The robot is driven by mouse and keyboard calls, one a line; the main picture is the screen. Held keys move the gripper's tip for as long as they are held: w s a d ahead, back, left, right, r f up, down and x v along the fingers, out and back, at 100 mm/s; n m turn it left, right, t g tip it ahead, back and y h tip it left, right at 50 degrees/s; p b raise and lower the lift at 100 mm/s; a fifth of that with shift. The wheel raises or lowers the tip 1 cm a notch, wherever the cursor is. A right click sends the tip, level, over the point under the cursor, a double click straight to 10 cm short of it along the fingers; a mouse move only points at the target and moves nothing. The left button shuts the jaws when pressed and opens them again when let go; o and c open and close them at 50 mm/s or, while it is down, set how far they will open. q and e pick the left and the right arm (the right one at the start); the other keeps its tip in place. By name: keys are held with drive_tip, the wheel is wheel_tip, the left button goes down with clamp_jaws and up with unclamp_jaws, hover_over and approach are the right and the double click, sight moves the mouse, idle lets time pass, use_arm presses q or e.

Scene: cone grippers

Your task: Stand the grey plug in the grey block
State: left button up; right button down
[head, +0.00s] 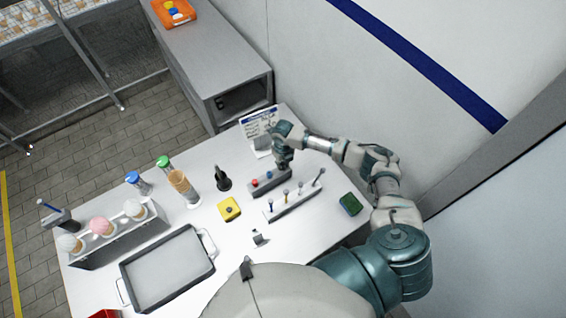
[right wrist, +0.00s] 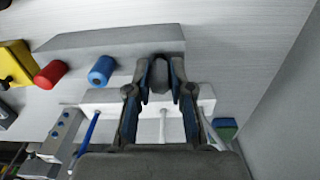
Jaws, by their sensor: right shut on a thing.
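The grey block (head: 262,188) lies on the white table, with a red plug (head: 254,183) and a blue plug (head: 268,175) standing in it. In the right wrist view the block (right wrist: 115,42) is a long light-grey bar, with the red plug (right wrist: 50,75) and blue plug (right wrist: 102,70) to the left of my fingers. My right gripper (head: 283,166) points down at the block's right end. In the wrist view its fingers (right wrist: 162,72) are shut on the grey plug (right wrist: 160,78), in line with the other plugs. I cannot tell whether its lower end is in the block. My left gripper is out of view.
A second rack (head: 290,206) with several thin pegs stands close in front. A yellow block (head: 229,208), a black stand (head: 223,180) and a green sponge (head: 350,203) are nearby. A large tray (head: 168,270) and an ice-cream cone rack (head: 118,237) fill the left side.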

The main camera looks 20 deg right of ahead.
drive_tip(key=shift+f+b, duration=0.4)
drive_tip(key=shift+f, duration=0.25)
drive_tip(key=c, duration=1)
unclamp_jaws()
drive_tip(key=shift+o, duration=0.2)
drive_tip(key=shift+r, duration=0.1)
wheel_tip(320, 180, up, 12)
drive_tip(key=shift+f, duration=0.15)
drive_tip(key=shift+f, duration=0.1)
